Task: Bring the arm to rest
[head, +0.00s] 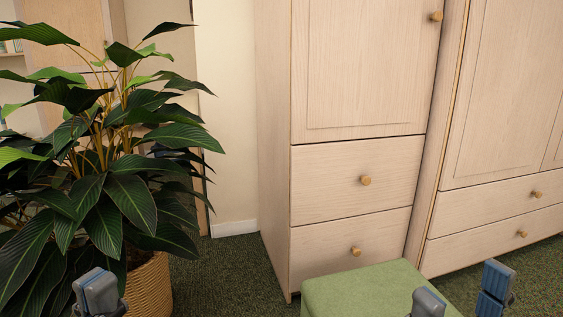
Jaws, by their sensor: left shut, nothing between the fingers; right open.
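My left gripper (97,292) shows at the bottom left edge of the head view, in front of the plant and its basket. Its fingertips are together and nothing shows between them. My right gripper (462,293) shows at the bottom right, with its two grey-blue fingertips apart and nothing visible between them. One right fingertip overlaps the green seat in the picture. The rest of both arms is below the frame.
A large leafy plant (130,195) in a woven basket (150,286) fills the left side. A pale wooden cabinet (352,180) with drawers stands ahead, and another cabinet (500,110) stands to its right. A green upholstered seat (365,290) is low in front. Some dark green carpet (222,262) is bare.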

